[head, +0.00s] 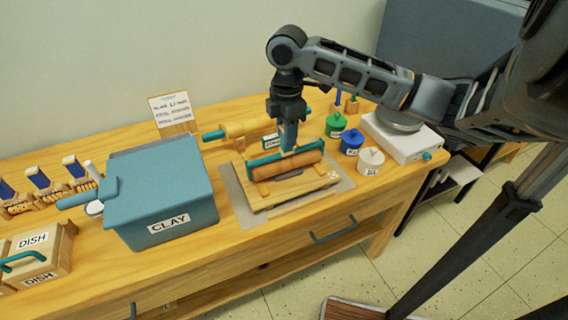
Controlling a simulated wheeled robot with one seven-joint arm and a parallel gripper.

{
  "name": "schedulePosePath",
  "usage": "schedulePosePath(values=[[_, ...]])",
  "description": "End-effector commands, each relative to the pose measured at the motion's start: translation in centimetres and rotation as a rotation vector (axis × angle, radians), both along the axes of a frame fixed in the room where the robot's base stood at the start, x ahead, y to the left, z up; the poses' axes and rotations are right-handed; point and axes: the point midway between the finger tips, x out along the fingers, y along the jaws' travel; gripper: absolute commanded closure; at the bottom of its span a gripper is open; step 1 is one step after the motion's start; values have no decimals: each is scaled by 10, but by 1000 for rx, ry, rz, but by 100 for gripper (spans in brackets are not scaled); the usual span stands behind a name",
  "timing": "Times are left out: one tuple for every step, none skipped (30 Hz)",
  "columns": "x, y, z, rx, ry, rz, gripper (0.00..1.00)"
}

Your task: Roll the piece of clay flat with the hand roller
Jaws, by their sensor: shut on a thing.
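The hand roller (290,168), a brown-orange cylinder under a long teal bar, sits low over a wooden board (290,191) at the middle of the table in the head view. My gripper (288,146) points straight down and is shut on the roller at the middle of its top. A small orange patch (263,188) shows at the roller's left end on the board. It may be the clay; the rest of that area is hidden under the roller. I cannot tell whether the roller presses on the clay.
A blue box labelled CLAY (160,192) stands left of the board. Behind the board lies a rolling pin (245,126) with teal handles. Labelled pots (352,142) and a white scale-like box (402,138) stand to the right. A DISH box (38,250) is at far left.

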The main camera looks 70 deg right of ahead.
Motion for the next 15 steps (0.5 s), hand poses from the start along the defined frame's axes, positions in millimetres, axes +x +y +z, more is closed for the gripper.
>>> schedulePosePath(values=[[0, -1, -1, 0, 3, -2, 100], [1, -2, -1, 0, 3, -2, 100], [2, -3, -1, 0, 4, -1, 100], [3, -4, -1, 0, 4, -1, 100], [4, -5, 0, 0, 4, -1, 100], [5, -7, 0, 0, 4, -1, 100], [6, -8, 0, 0, 4, -1, 100], [8, -9, 1, -1, 3, 0, 100], [9, -11, 1, -1, 3, 0, 100], [9, -12, 1, -1, 2, 0, 100], [10, -12, 2, -1, 2, 0, 100], [10, -13, 2, -1, 2, 0, 100], [11, -13, 2, -1, 2, 0, 100], [11, -13, 1, -1, 2, 0, 100], [11, -14, 1, -1, 2, 0, 100]])
